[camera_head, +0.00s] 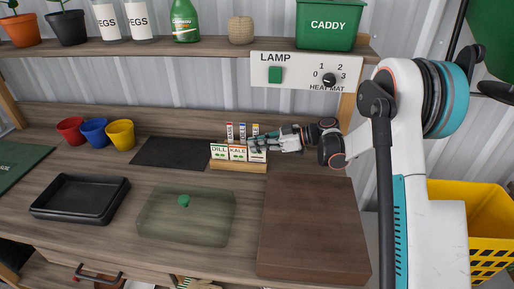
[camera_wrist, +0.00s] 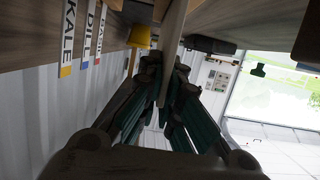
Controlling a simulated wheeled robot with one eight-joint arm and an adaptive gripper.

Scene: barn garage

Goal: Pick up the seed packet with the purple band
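A small wooden holder (camera_head: 238,165) stands on the bench with a row of white seed packets. The left packet (camera_head: 219,152) reads DILL and the middle packet (camera_head: 238,153) reads KALE. The right packet (camera_head: 258,155) is partly covered by my gripper (camera_head: 254,143). I cannot make out a purple band on any packet at this size. In the wrist view, a thin pale slab (camera_wrist: 175,30), probably a packet seen edge-on, runs between the fingers of my gripper (camera_wrist: 168,75). The fingers look apart, with a narrow gap beside the slab; I see no clear grip.
Plant labels (camera_wrist: 68,35) stand behind the packets. A dark mat (camera_head: 168,153), a clear green lid (camera_head: 185,217) and a brown board (camera_head: 314,225) lie nearby. A shelf (camera_head: 180,46) and lamp panel (camera_head: 306,71) are above. Coloured pots (camera_head: 95,131) stand left.

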